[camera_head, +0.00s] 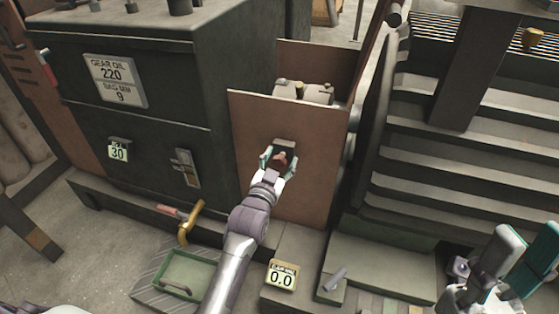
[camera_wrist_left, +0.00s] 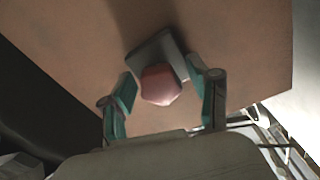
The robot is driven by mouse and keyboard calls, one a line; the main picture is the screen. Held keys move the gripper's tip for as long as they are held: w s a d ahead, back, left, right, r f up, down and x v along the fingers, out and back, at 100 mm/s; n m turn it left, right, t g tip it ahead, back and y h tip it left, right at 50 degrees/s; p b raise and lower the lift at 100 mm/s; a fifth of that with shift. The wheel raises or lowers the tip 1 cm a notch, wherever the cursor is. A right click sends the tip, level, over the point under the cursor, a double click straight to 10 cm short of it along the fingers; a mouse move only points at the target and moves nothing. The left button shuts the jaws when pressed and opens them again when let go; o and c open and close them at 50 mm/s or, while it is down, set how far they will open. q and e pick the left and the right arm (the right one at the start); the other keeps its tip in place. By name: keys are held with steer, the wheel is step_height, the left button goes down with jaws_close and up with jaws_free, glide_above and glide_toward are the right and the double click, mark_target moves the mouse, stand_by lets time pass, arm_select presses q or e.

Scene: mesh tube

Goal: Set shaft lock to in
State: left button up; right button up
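A reddish knob (camera_wrist_left: 161,85) sits on a small grey plate (camera_wrist_left: 157,55) on a brown panel (camera_head: 250,125). It may be the shaft lock; I see no label on it. My left gripper (camera_head: 279,160) is at this knob, with one finger on each side. In the left wrist view the fingers (camera_wrist_left: 162,88) are apart, with a gap between each finger and the knob. In the head view the gripper partly hides the knob. My right gripper (camera_head: 514,262) is at the lower right, its teal fingers apart and nothing seen between them.
A dark cabinet (camera_head: 150,165) with a gear oil sign (camera_head: 115,81) stands left of the panel. A yellow handle (camera_head: 190,222), a green-rimmed tray (camera_head: 187,274) and a 0.0 display (camera_head: 281,276) are low in front. Dark steps (camera_head: 440,165) rise at the right.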

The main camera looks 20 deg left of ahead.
arm_select(q)
steer(key=shift+s, duration=0.15)
steer(key=s, duration=1.1)
steer(key=shift+s+a, duration=0.2)
steer(key=shift+s, duration=0.2)
